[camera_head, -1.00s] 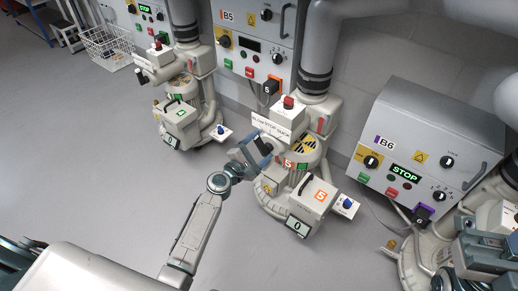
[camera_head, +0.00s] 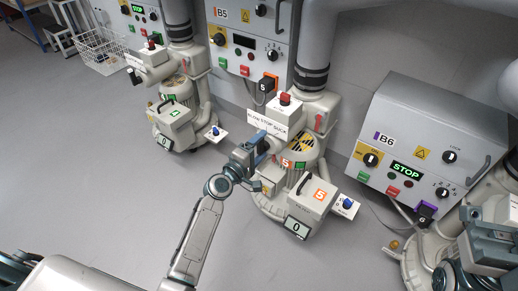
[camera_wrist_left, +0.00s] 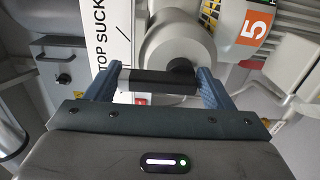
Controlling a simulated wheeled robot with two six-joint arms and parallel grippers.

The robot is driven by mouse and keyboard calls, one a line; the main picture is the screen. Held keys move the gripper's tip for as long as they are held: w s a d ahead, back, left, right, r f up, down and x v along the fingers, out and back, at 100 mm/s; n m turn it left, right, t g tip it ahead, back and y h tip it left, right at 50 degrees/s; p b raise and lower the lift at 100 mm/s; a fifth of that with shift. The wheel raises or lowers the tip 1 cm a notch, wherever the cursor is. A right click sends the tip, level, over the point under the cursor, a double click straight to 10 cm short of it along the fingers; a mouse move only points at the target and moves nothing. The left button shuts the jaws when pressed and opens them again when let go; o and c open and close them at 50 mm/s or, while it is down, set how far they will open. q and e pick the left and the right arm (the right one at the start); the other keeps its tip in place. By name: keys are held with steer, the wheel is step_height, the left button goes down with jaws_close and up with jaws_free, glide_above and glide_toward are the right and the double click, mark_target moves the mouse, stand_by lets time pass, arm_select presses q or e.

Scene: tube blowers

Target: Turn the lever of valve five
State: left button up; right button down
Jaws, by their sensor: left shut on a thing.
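Valve five is on the machine with orange 5 labels (camera_head: 319,194), below panel B5. A white sign reading BLOW STOP SUCK (camera_head: 267,126) stands over its lever. The lever has a black handle (camera_wrist_left: 160,80) on a round pale hub (camera_wrist_left: 180,48), seen in the left wrist view. My left gripper (camera_head: 259,147) is at the lever, and its blue fingers (camera_wrist_left: 158,76) are shut on the handle, one at each end. In the head view the gripper hides most of the handle. My right gripper (camera_head: 484,236) is partly in view at the lower right; its jaws are unclear.
Panel B5 (camera_head: 240,50) stands behind, and panel B6 (camera_head: 430,135) with a green STOP display is at the right. Another similar machine (camera_head: 172,117) stands left of valve five. The grey floor (camera_head: 90,165) at the left is clear.

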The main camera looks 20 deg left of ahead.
arm_select(q)
steer(key=shift+r, duration=0.15)
steer(key=o, duration=0.9)
steer(key=shift+s, duration=0.15)
steer(key=v, duration=1)
steer(key=shift+s+a+p, duration=0.15)
steer(key=shift+s+p, duration=0.1)
steer(key=shift+p, duration=0.1)
